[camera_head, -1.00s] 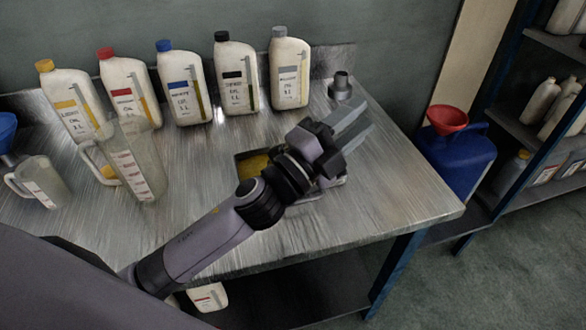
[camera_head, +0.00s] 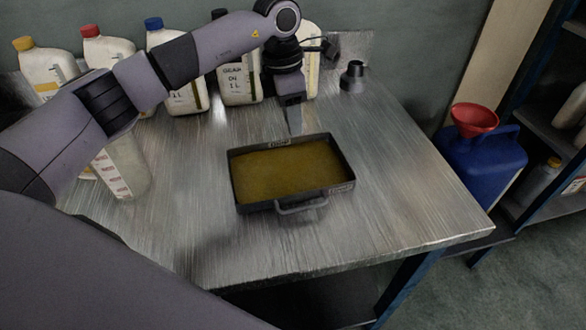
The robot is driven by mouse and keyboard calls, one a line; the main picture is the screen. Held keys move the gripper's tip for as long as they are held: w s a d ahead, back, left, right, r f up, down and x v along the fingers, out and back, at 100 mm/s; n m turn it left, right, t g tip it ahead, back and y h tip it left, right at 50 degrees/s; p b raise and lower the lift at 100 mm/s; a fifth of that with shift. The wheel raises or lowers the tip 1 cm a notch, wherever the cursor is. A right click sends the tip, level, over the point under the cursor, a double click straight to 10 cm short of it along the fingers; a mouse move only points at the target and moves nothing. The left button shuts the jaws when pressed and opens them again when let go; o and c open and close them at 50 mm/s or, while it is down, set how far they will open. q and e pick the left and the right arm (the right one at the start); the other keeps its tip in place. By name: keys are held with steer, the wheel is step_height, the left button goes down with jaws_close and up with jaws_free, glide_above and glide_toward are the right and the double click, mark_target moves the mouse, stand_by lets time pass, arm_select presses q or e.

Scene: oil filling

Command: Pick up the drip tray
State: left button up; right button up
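The drip tray (camera_head: 243,203) is a dark rectangular pan holding yellow-brown oil. It rests flat on the metal bench, with a handle on its near side and another at its far side. My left gripper (camera_head: 294,128) points down just behind the tray's far edge, close to the far handle. I see its fingers edge-on, so I cannot tell whether they are apart or whether they touch the handle. My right gripper is out of view.
Several oil bottles with coloured caps (camera_head: 46,66) stand along the back, partly behind my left arm. A clear measuring jug (camera_head: 122,165) stands left of the tray. A dark nozzle-like part (camera_head: 353,78) stands back right. A blue can (camera_head: 485,155) with a red funnel (camera_head: 474,120) is beyond the bench.

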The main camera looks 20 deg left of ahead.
mark_target(280, 140)
arm_select(q)
steer(key=shift+n+y, duration=0.3)
steer(key=shift+y, duration=0.5)
steer(key=a+f, duration=0.1)
steer(key=f, duration=0.1)
steer(key=a+f, duration=0.1)
steer(key=f, duration=0.1)
steer(key=a+f, duration=0.1)
steer(key=f, duration=0.1)
steer(key=shift+w+a, duration=0.1)
steer(key=shift+w, duration=0.05)
steer(key=shift+c, duration=0.3)
steer(key=shift+r, duration=0.1)
jaws_close()
